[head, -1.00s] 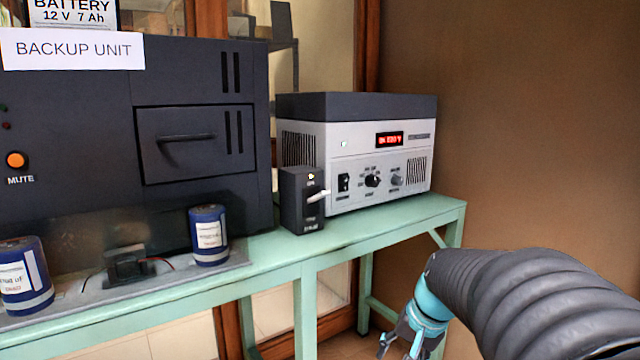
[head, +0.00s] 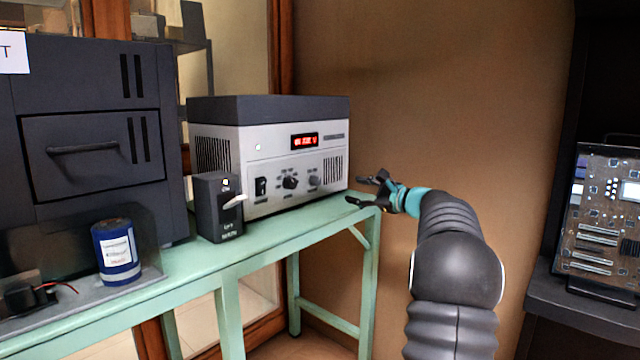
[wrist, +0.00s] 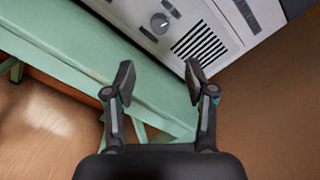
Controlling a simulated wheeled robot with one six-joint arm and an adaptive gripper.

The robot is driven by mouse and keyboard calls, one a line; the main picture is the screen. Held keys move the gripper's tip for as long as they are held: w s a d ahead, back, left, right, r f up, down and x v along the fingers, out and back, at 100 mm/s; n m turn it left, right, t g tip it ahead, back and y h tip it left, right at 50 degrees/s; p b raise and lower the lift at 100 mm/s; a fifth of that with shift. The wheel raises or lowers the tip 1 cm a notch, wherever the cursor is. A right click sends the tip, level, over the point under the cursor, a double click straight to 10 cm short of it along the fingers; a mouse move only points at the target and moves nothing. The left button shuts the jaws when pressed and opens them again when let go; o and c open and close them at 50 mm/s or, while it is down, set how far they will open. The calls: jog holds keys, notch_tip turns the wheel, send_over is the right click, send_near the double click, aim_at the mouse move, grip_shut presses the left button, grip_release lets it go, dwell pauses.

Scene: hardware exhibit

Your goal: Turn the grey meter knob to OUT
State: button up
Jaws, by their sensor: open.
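The power supply (head: 222,150), white with a dark top and a red lit display, stands on the green bench. Its front has a black rocker switch, a black knob (head: 290,182) and a grey knob (head: 314,181) at the right; I take the grey one as the meter knob. In the wrist view the grey knob (wrist: 159,23) shows near the top, left of the vent slots. Its pointer and lettering are too small to read. My gripper (head: 365,190) is open and empty, right of the power supply and apart from it. It also shows in the wrist view (wrist: 158,75).
A dark box with a white lever (head: 217,207) stands in front of the power supply's left side. A blue can (head: 116,252) and a large dark cabinet (head: 85,150) are further left. The green bench (head: 265,237) is clear before the knobs. A circuit board (head: 600,225) stands far right.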

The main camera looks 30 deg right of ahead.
aim_at(318, 182)
jog(key=shift+m, duration=0.4)
jog(key=p+x, duration=0.1)
jog(key=x, duration=0.6)
jog(key=p+x, duration=0.1)
jog(key=x, duration=0.6)
jog(key=shift+s+a+r, duration=0.1)
jog(key=shift+a+r, duration=0.05)
jog(key=shift+a, duration=0.05)
grip_shut()
